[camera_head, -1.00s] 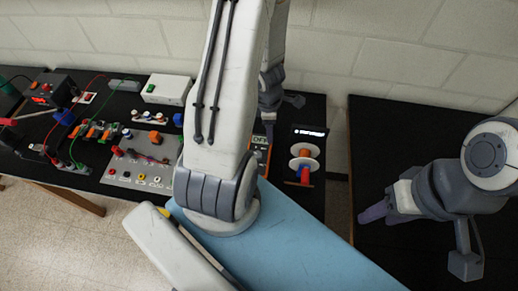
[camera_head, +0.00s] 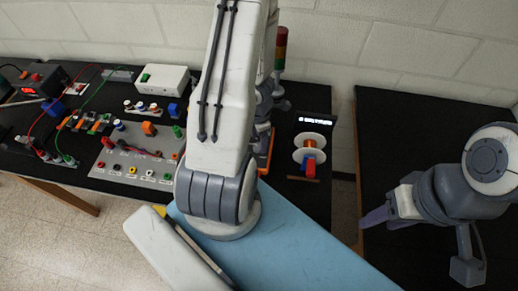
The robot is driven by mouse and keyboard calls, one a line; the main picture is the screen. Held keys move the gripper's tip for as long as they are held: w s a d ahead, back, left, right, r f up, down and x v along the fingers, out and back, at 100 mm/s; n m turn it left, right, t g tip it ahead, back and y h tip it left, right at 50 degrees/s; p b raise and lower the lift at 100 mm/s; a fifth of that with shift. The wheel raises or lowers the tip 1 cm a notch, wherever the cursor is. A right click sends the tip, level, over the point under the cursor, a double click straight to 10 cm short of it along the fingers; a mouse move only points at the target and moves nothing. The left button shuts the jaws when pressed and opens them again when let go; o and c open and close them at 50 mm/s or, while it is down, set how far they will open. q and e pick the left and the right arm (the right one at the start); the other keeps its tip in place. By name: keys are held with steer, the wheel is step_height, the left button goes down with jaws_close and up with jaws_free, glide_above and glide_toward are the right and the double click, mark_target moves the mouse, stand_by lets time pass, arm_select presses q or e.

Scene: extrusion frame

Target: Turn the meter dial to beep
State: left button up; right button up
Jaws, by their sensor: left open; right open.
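The meter (camera_head: 265,160) stands on the black bench, and only a strip of its orange edge shows beside my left arm. Its dial and display are hidden behind that arm. My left gripper (camera_head: 263,122) is mostly hidden behind the forearm, above or close to the meter. Its fingertips are not clear, and I cannot tell whether it touches the dial. It is open. My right gripper (camera_head: 376,217) is open and empty, over the dark surface at the right, well away from the meter.
A spool stand (camera_head: 311,152) is just right of the meter. A stack light (camera_head: 281,46) rises behind my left arm. A grey panel with sockets (camera_head: 112,168), a white box (camera_head: 162,77) and wired parts fill the bench's left side.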

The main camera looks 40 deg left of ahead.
mark_target(258, 148)
arm_select(q)
step_height(258, 148, down, 2)
steer(key=shift+f+b, duration=0.2)
steer(key=shift+b, duration=0.45)
arm_select(e)
step_height(258, 148, down, 2)
steer(key=shift+f, duration=0.2)
arm_select(q)
steer(key=shift+r, duration=0.1)
jaws_close()
